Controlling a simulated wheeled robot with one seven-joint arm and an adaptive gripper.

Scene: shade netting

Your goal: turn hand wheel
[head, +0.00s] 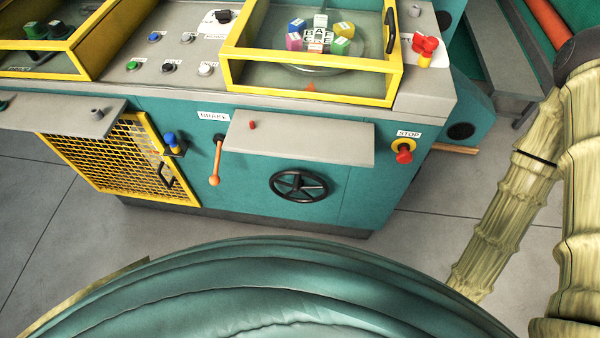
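The hand wheel (299,186) is a black spoked wheel on the teal front panel of the machine (258,170), below a grey shelf. It shows whole and nothing touches it. My gripper is not in the head view. My arm, in a wrinkled yellowish cover, shows at the right edge, well apart from the wheel.
A grey shelf (300,142) juts out above the wheel. An orange lever (215,163) hangs at its left and a red stop button (404,152) sits at its right. A yellow mesh guard (112,160) is further left. Grey floor (425,235) is open at the right.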

